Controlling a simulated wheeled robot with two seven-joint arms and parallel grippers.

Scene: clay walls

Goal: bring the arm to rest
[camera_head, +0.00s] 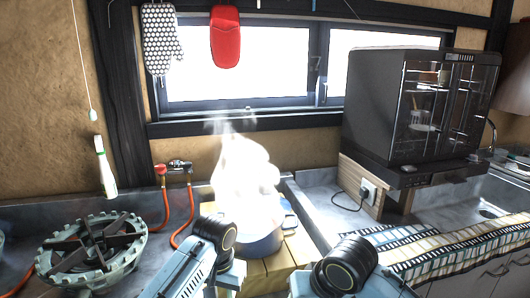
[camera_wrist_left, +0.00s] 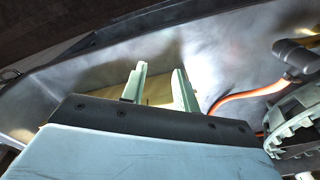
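My left gripper (camera_wrist_left: 159,76) shows in the left wrist view with its two pale green fingers apart and nothing between them. A wooden surface and the grey counter lie beyond the fingers. In the head view, links of both my arms show at the bottom, the left one beside the pot and the right one further right. My right gripper cannot be made out in the head view.
A steaming blue pot (camera_head: 258,238) stands on a yellow wooden board (camera_head: 297,248). A gas burner (camera_head: 95,245) with orange hoses (camera_head: 168,205) is at left. A dark glass-fronted cabinet (camera_head: 420,105) stands at right, near a checkered cloth (camera_head: 450,250).

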